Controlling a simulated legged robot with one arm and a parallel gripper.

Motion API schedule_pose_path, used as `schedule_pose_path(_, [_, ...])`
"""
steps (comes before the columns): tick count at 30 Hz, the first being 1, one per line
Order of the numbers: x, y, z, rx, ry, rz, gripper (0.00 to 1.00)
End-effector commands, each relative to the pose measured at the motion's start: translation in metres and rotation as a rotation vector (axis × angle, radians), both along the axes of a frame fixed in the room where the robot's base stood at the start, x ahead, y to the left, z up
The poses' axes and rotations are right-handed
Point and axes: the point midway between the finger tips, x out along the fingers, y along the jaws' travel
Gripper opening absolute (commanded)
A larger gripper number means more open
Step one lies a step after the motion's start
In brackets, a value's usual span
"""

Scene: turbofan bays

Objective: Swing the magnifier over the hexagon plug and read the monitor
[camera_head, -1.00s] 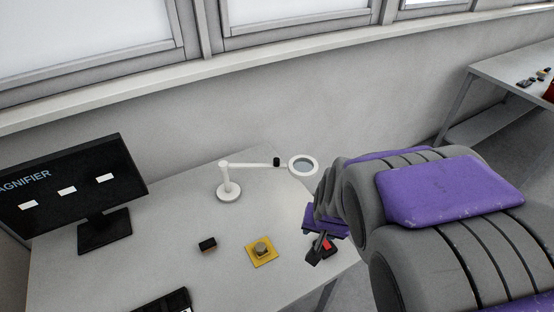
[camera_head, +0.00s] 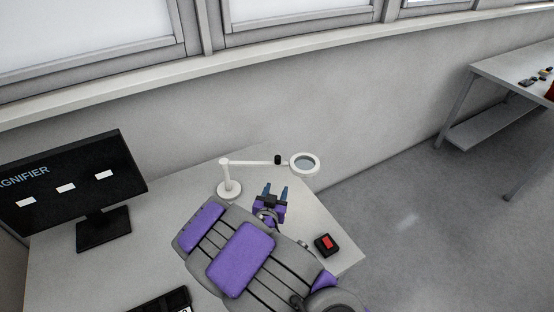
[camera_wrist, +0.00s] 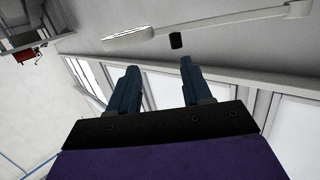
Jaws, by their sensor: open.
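The magnifier (camera_head: 304,163) is a white ring lens on a white jointed arm with a round base, standing at the back of the desk. Its lens is out to the right, and a black knob (camera_head: 277,159) sits on the arm near it. My gripper (camera_head: 275,190) is open and empty, in front of and below the magnifier arm, pointing toward it. In the wrist view the black knob (camera_wrist: 176,40) shows just beyond and between my fingertips, apart from them. The monitor (camera_head: 72,185) reads "AGNIFIER", cut off at the left, above three white blank labels. The hexagon plug is hidden behind my arm.
A black box with a red top (camera_head: 327,244) lies near the desk's right edge. A keyboard (camera_head: 165,303) is at the front. Another table (camera_head: 510,85) stands far right, with open floor between. The wall and windows are behind the desk.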

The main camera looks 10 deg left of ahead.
Motion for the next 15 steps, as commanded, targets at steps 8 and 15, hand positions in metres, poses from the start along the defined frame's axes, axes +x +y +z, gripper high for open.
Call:
schedule_pose_path(8, [-0.013, 0.021, -0.004, -0.053, -0.154, 0.053, 0.49])
schedule_pose_path(15, [0.002, 0.019, -0.004, -0.051, -0.162, 0.051, 0.49])
